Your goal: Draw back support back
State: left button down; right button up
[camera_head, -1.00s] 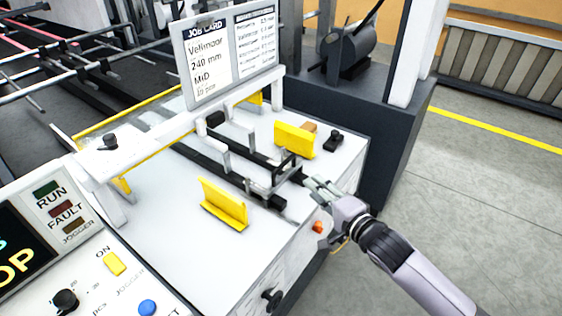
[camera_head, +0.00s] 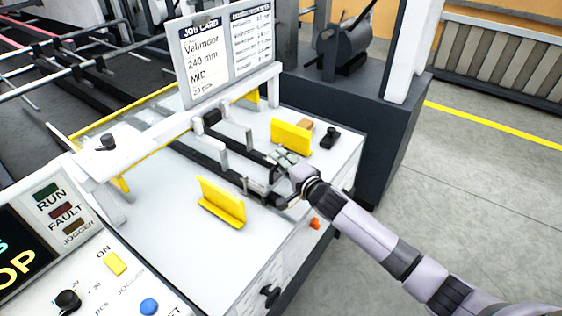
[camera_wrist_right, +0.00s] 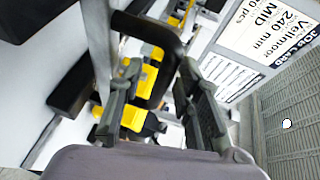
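The back support (camera_head: 262,186) is a grey metal bracket across the dark rails near the right end of the white table. Its black hoop-shaped handle (camera_wrist_right: 157,33) fills the upper middle of the right wrist view. My right gripper (camera_head: 284,160) is over the support and hides much of it in the head view. In the wrist view its two fingers (camera_wrist_right: 163,92) are apart, with one leg of the black hoop between them. I cannot tell whether either finger touches it. My left gripper is not in view.
Yellow guides (camera_head: 222,200) and (camera_head: 291,136) stand on either side of the rails. A small black knob block (camera_head: 329,138) sits at the table's right edge. The job card (camera_head: 228,52) stands behind. The control panel (camera_head: 90,265) is at lower left; open floor lies right.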

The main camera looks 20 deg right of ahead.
jog(key=shift+c, duration=0.3)
grip_shut()
dwell(0.7)
